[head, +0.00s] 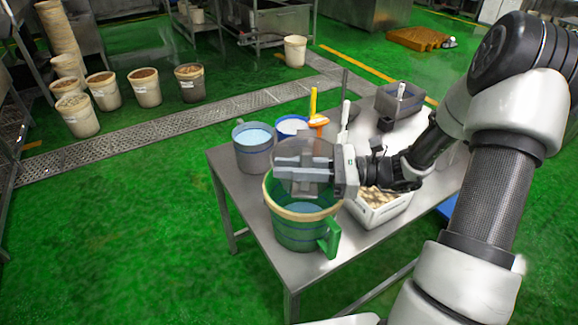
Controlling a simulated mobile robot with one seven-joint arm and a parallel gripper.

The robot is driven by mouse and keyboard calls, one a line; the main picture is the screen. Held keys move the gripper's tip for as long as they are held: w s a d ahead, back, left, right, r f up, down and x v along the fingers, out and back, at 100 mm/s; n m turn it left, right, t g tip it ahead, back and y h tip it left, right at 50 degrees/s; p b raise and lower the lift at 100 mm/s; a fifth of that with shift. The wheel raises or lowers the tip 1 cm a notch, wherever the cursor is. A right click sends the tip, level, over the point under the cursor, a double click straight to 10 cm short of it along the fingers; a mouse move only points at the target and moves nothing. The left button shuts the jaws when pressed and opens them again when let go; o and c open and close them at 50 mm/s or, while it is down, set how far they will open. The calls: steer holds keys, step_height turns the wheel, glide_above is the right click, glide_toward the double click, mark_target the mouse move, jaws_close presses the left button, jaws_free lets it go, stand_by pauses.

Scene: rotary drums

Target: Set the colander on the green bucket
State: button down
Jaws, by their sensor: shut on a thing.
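The green bucket (295,238) stands upright on the metal table near its front left corner. It has a pale rim and a green handle on its right side, and looks bluish inside. My gripper (300,174) is over the back of the bucket's mouth, shut on a round, see-through, greyish thing that I take for the colander (312,147). The gripper hides much of the colander. From this one view I cannot tell whether the colander touches the bucket's rim.
A grey bucket (254,158) and a white-and-blue container (290,126) stand close behind. A white crate (378,214) with pale contents is right of the bucket. Brushes and a grey box (398,102) are at the table's far end.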

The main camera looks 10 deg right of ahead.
step_height(320, 180, down, 8)
steer(key=b, duration=0.4)
steer(key=shift+b, duration=0.3)
stand_by(2.1)
steer(key=c, duration=1.6)
jaws_free()
steer(key=b+v, duration=0.1)
steer(key=v, duration=1.6)
steer(key=shift+d+r, duration=0.15)
steer(key=shift+d, duration=0.05)
